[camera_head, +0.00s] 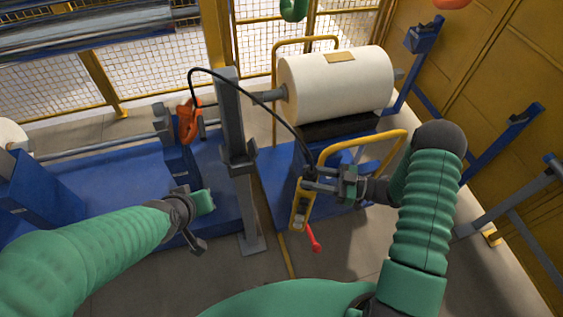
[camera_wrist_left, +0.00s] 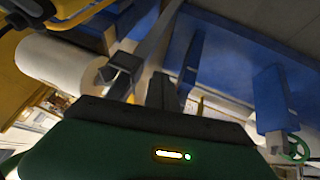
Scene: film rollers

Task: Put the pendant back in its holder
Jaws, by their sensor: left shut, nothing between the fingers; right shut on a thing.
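The pendant (camera_head: 300,206) is a yellow control box with a black cable rising from its top. My right gripper (camera_head: 322,183) is shut on it near its upper end. The pendant hangs nearly upright in the air, tilted slightly, to the right of the grey post (camera_head: 232,120). A dark bracket (camera_head: 240,157) on the post looks like the holder and appears empty. The post and bracket also seem to show in the left wrist view (camera_wrist_left: 124,68). My left gripper (camera_head: 197,243) is shut and empty, left of the post.
A large white roll (camera_head: 335,87) lies behind the pendant, with a yellow rail (camera_head: 365,142) nearer. The cable (camera_head: 245,90) arches over the post. Blue machine platforms (camera_head: 120,180) fill the left. A red-tipped part (camera_head: 314,238) shows below the pendant.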

